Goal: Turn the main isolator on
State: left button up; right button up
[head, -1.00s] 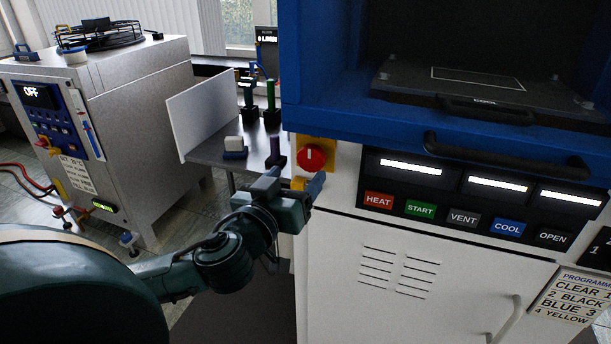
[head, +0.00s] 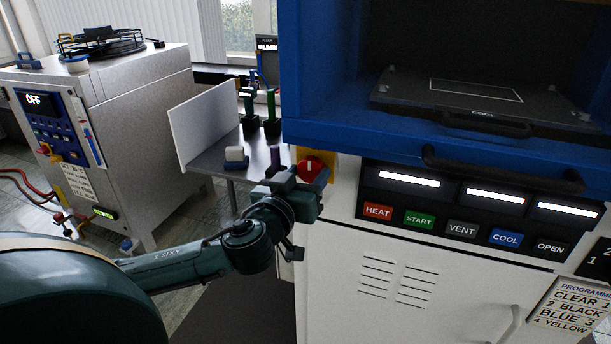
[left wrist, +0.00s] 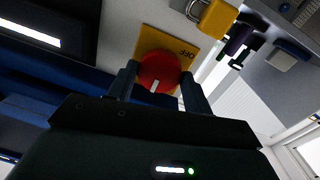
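The main isolator is a red round knob (head: 309,168) with a pale mark, on a yellow plate at the left of the blue-topped press. In the left wrist view the red knob (left wrist: 160,72) sits on the yellow plate (left wrist: 150,38), which reads OFF, upside down in the picture. My left gripper (head: 308,180) is at the knob and hides its lower part. In the left wrist view the two fingers of my left gripper (left wrist: 160,78) stand on either side of the knob, apart from each other. Firm contact cannot be made out. My right gripper is not in view.
A yellow padlock-like block (left wrist: 219,17) is beside the plate. The press's button panel (head: 460,212) is right of the knob, and a blue hood edge (head: 350,136) juts out above. A grey side table (head: 215,160) stands left, and another machine (head: 140,120) reads OFF.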

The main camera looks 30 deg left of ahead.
pick_arm(q)
jog(key=c, duration=0.5)
